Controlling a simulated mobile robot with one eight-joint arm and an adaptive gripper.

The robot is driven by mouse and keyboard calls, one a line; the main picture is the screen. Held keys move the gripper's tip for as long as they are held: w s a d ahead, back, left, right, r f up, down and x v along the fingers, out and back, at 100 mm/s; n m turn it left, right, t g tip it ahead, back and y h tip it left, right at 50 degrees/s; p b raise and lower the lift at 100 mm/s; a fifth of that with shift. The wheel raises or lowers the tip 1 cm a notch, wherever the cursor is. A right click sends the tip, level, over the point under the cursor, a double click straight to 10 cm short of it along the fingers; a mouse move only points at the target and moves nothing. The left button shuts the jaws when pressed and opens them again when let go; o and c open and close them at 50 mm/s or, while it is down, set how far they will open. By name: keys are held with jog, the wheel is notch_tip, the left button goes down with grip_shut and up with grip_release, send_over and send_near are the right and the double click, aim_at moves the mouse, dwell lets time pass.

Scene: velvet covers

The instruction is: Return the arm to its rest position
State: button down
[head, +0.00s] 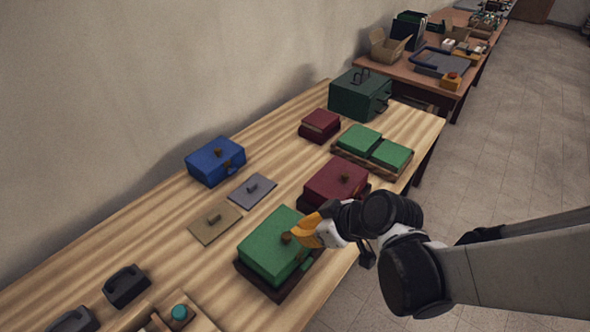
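My arm reaches in from the right over the near edge of the wooden table (110,225). My gripper (308,228), with orange fingers, is beside the brown knob (286,238) of a green box (268,250). In this view the fingers overlap the box's right side. I cannot tell whether they touch the knob or are open or shut. The green box sits on a dark base (262,286).
A maroon box (334,182) stands just behind my gripper. Further along are a blue box (215,160), two flat plates with knobs, green blocks on a tray (346,160) and a dark green case (358,95). Grey floor (510,150) is clear to the right.

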jog(key=s+d+f, duration=0.3)
jog(key=s+d, duration=0.1)
jog(key=d, duration=0.1)
jog(key=s+d+r+m+t+h, duration=0.1)
jog(key=s+d+r+m+h, duration=0.1)
jog(key=d+r+m+h, duration=0.4)
jog(key=d+r+m, duration=0.3)
jog(key=d+r, duration=0.1)
jog(key=r, duration=0.2)
jog(key=shift+d+r+m+t, duration=0.2)
jog(key=shift+r+m+t, duration=0.1)
jog(key=shift+m, duration=0.1)
dwell(1.3)
